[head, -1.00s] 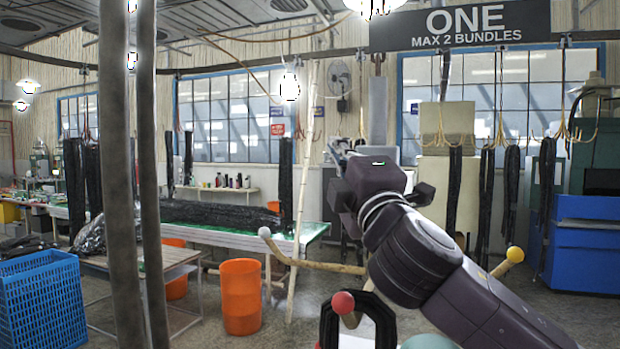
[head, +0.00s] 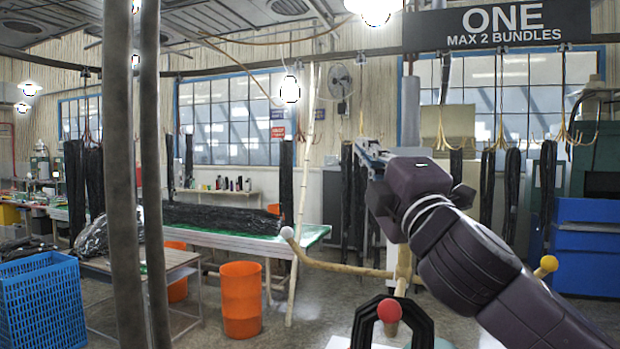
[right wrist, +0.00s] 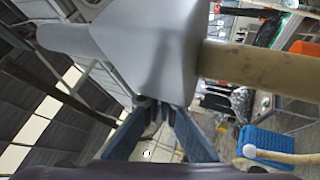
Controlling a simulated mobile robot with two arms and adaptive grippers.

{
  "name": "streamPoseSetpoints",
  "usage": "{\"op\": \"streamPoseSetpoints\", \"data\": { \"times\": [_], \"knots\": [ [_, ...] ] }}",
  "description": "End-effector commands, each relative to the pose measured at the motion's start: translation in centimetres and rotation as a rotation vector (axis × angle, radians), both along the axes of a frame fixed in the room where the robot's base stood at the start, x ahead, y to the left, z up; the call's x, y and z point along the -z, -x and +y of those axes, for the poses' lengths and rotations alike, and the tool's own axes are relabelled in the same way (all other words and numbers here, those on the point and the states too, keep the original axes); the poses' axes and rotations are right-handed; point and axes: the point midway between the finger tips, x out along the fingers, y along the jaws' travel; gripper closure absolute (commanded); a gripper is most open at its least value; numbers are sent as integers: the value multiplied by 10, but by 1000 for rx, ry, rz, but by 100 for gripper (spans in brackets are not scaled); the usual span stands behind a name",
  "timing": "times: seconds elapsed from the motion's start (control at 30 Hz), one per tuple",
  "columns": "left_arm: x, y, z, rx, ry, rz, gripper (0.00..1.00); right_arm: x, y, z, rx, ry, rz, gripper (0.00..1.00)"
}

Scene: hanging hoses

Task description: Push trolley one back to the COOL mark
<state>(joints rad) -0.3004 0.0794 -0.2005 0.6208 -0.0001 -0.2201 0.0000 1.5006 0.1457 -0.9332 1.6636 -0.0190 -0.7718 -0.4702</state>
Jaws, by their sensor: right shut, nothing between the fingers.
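Trolley one bears a dark sign (head: 500,25) reading "ONE, MAX 2 BUNDLES". Below it are its grey post (head: 409,105) and pale wooden arms (head: 345,268) with white, red and yellow ball ends. My right gripper (head: 368,152) is raised beside the post in the head view; my wrist hides part of the trolley. In the right wrist view the blue fingers (right wrist: 157,112) are shut and empty, close against a smooth grey part (right wrist: 150,45); whether they touch it I cannot tell. A thick beige bar (right wrist: 255,68) runs beside it. I see no COOL mark. My left gripper is out of view.
An overhead rail (head: 240,66) crosses the room. Two dark vertical tubes (head: 120,170) stand close at left. A blue basket (head: 42,305), an orange bin (head: 241,300) and a green-topped table (head: 235,240) are at left. Black hose bundles (head: 513,200) hang at right.

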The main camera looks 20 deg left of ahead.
Motion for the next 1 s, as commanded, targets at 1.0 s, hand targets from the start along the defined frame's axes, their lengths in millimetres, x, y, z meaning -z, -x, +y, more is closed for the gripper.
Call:
{"op": "streamPoseSetpoints", "data": {
  "times": [1.0],
  "knots": [
    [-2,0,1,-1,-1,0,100,0,-1,-73,2,0,1,100]
  ]
}}
